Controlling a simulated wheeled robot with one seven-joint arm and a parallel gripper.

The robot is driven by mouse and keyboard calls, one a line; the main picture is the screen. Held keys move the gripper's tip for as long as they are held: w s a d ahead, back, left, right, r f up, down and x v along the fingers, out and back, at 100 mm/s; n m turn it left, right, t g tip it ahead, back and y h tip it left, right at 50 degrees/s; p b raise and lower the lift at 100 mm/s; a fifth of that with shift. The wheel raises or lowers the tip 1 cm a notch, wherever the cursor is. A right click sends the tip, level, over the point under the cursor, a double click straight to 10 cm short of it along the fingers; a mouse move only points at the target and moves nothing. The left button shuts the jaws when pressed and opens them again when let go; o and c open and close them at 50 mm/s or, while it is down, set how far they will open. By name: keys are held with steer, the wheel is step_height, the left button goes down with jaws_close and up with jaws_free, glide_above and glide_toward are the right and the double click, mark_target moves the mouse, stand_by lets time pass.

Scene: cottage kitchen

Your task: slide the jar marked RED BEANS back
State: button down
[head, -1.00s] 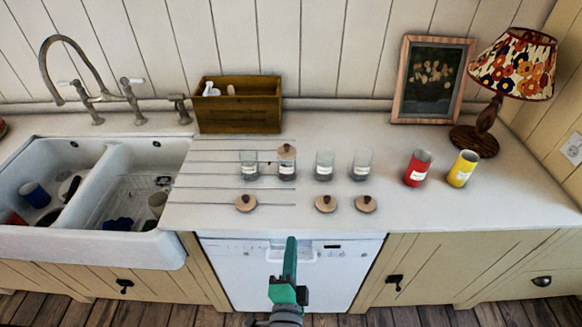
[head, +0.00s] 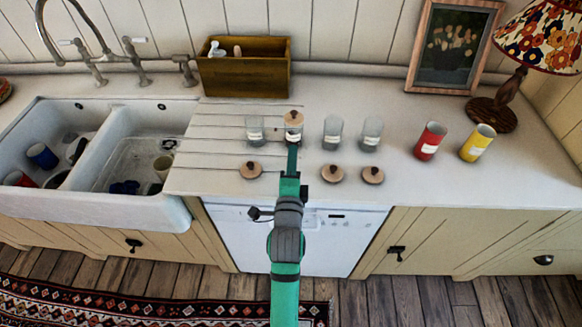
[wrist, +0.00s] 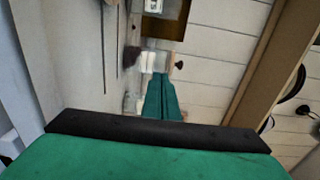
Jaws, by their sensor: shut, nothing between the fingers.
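Several clear glass jars with small white labels stand in a row on the counter. The labels are too small to read, so I cannot tell which is RED BEANS. One jar (head: 293,134) wears a wooden lid; the others, a far left jar (head: 255,130), a third jar (head: 332,132) and a right jar (head: 371,133), are open. My teal gripper (head: 292,158) is shut and empty, its tip just in front of the lidded jar. In the wrist view my gripper (wrist: 160,78) points at a labelled jar (wrist: 148,60); I cannot tell whether they touch.
Loose wooden lids (head: 251,170) lie in front of the jars, two of them right of my gripper. A wooden box (head: 243,75) stands behind. A red canister (head: 430,142) and a yellow canister (head: 477,144) stand right. The sink (head: 100,150) is left.

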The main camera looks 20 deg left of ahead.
mark_target(294, 132)
steer(key=shift+x, duration=3.1)
